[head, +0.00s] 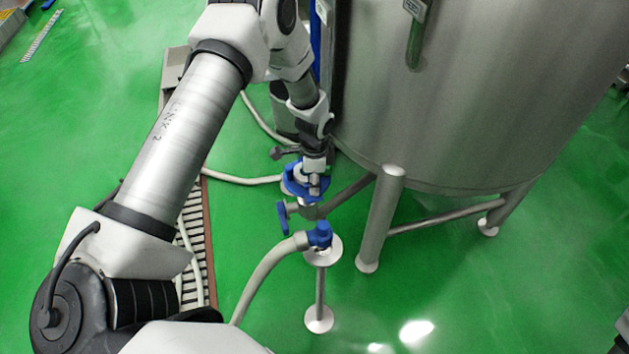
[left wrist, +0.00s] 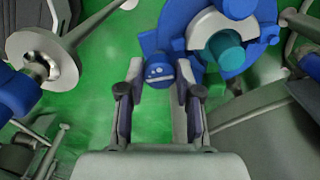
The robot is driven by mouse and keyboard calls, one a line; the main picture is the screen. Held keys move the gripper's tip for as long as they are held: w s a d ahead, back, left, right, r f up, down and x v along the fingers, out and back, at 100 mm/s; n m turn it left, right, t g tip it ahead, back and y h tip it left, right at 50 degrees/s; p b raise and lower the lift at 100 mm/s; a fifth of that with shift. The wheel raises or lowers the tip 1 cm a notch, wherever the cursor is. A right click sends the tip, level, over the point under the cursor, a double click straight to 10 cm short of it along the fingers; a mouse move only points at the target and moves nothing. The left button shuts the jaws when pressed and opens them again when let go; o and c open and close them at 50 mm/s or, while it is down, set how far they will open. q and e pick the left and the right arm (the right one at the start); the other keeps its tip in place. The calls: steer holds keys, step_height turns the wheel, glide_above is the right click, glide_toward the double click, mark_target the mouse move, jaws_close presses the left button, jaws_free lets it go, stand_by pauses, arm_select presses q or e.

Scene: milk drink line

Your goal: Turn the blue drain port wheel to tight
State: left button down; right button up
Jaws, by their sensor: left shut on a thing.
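The blue drain port wheel (head: 296,187) is at the outlet pipe low beside the steel tank, partly hidden by my gripper in the head view. My left gripper (head: 314,181) comes down onto it from above. In the left wrist view, a blue knob-like part (left wrist: 158,72) sits between the two fingertips, and my left gripper (left wrist: 160,66) is shut on it. Larger blue parts around a teal cylinder (left wrist: 226,48) lie just behind and to the right of the fingers. The wheel's turned position cannot be read. My right gripper is not in view.
The steel tank (head: 470,90) and its leg (head: 380,220) stand close on the right. A blue handle (head: 283,217) sits below the wheel. A grey hose (head: 262,280) ends at a blue fitting (head: 320,235) on a floor stand (head: 319,320). A drain grate (head: 195,235) lies left; green floor is clear lower right.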

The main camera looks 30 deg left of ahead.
arm_select(q)
steer(key=c, duration=0.8)
jaws_free()
step_height(320, 180, up, 12)
